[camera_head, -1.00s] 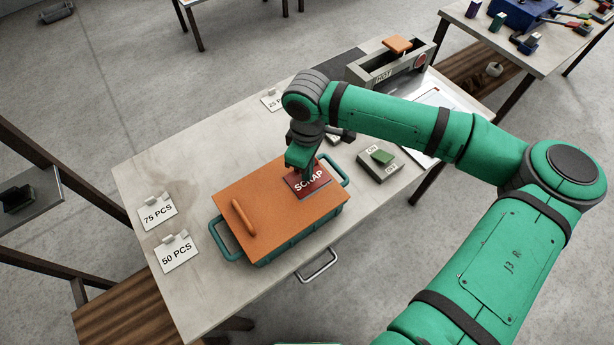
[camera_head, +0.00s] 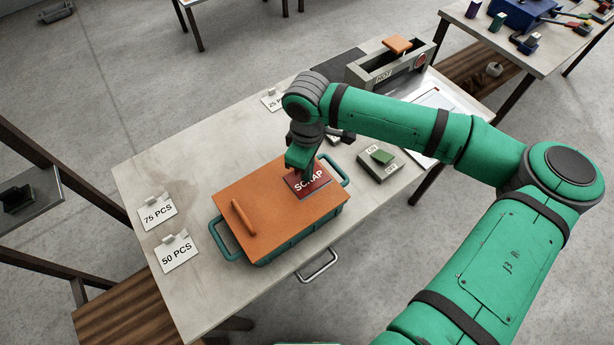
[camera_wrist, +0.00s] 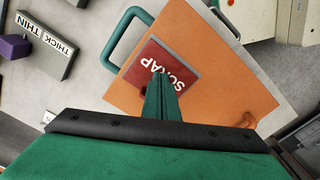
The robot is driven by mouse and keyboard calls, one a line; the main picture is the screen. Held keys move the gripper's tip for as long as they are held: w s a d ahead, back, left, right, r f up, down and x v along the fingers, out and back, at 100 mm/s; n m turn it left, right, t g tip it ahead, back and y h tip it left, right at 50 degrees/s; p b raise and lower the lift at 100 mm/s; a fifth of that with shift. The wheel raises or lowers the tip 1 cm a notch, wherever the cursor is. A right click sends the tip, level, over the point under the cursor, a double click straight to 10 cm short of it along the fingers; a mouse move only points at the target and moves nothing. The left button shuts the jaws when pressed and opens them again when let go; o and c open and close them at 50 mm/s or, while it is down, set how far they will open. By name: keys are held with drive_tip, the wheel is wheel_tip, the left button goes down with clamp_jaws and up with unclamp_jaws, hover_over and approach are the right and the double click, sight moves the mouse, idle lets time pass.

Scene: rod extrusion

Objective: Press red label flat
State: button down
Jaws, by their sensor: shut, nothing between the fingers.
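The red label (camera_head: 318,181), printed SCRAP in white, lies on the orange lid (camera_head: 270,205) of a green bin near the lid's far right corner. It also shows in the wrist view (camera_wrist: 179,63), where it looks flat, with a grey border along two sides. My gripper (camera_head: 304,178) is shut and empty, pointing down at the label. In the wrist view its fingertips (camera_wrist: 160,78) overlap the label's lower part and hide some of it. I cannot tell whether the fingertips touch the label.
The lid has an orange handle (camera_head: 243,217), and the bin has green side handles (camera_head: 226,241). A green switch box (camera_head: 379,166) stands right of the bin. Signs for 75 PCS (camera_head: 157,212) and 50 PCS (camera_head: 178,252) stand at left. A HOT-marked box (camera_head: 391,67) stands at the back.

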wheel_tip(320, 180, up, 8)
idle(1.3)
idle(0.4)
